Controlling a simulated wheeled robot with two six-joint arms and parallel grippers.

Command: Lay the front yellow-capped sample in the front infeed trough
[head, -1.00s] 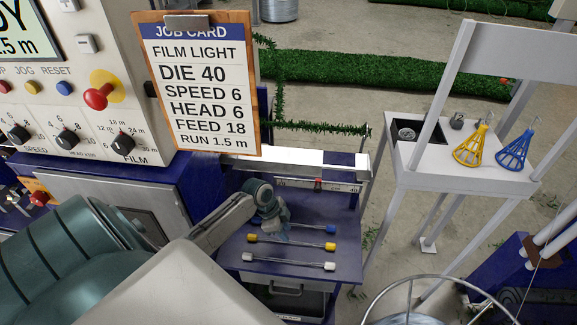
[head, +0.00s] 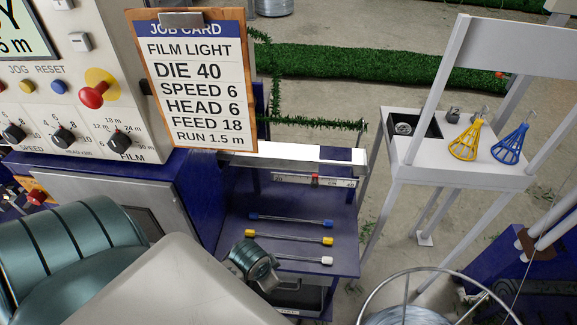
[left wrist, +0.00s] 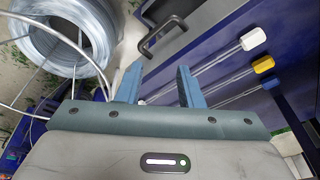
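A yellow-capped sample (head: 290,237), a thin rod with yellow ends, lies on the blue shelf (head: 345,262), between a blue-capped one (head: 290,219) and a white-capped one (head: 300,259). The left wrist view shows the yellow cap (left wrist: 264,65) at the right, with the white cap (left wrist: 254,39) above it. My left gripper (left wrist: 157,88) is open and empty; its fingertips are left of the caps, near the rods' other ends. In the head view only my left wrist shows, at the shelf's front left; its fingers are hidden. I cannot make out the front infeed trough. My right gripper is out of view.
A drawer with a handle (left wrist: 165,33) is below the shelf. A pale rail with a scale (head: 315,180) runs behind the samples. A wire coil (left wrist: 85,40) stands beside the shelf. The machine panel and job card (head: 203,85) rise at the left.

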